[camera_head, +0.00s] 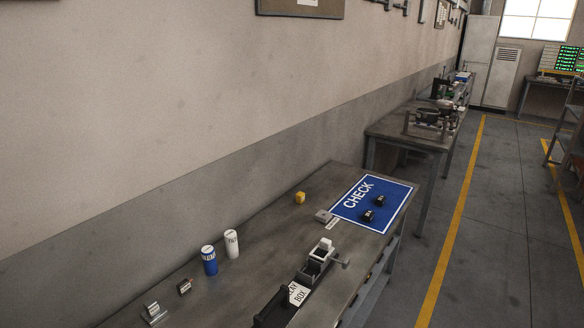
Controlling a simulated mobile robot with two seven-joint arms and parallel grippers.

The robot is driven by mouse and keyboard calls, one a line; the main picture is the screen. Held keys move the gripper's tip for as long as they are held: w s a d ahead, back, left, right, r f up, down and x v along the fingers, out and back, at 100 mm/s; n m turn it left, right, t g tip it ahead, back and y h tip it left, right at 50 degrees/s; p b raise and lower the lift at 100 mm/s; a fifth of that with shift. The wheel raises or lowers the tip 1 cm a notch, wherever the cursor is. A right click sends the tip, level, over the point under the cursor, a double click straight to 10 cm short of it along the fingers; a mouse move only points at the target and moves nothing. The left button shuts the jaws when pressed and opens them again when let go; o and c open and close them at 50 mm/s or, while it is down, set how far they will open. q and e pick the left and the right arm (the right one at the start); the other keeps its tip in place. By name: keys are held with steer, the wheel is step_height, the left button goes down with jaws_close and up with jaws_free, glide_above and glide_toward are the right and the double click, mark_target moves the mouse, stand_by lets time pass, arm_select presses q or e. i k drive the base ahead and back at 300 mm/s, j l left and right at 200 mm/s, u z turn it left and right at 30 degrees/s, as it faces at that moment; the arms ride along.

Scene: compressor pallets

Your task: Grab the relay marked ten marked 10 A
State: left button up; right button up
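Two small black blocks, possibly relays, sit on the blue CHECK mat (397,190) on the near workbench. One black block (380,200) is farther back and the other black block (368,215) is nearer. A small dark block with a light top (184,287) lies on the bench at the left, also possibly a relay. The black relay box (270,314) with a white label (299,294) is at the bottom, partly cut off. Markings on the small blocks are too small to read, so I cannot tell which is 10 A. Neither gripper is in view.
A blue can (209,262) and a white can (232,245) stand near the wall. A yellow cube (300,197), a grey clamp-like fixture (319,257) and a small metal stand (153,313) are on the bench. Another bench (395,127) stands behind. The floor (500,230) at right is clear.

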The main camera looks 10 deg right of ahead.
mark_target(381, 200)
steer(key=i+l+u, duration=0.1)
steer(key=l+u, duration=0.15)
steer(key=i+l+u, duration=0.1)
steer(key=l+u, duration=0.15)
steer(key=l, duration=0.15)
steer(key=i+l+u, duration=0.2)
steer(key=l, duration=0.15)
steer(key=l+u, duration=0.4)
steer(key=l, duration=0.65)
steer(key=k+l+u, duration=0.15)
steer(key=l, duration=3.55)
steer(key=u, duration=0.05)
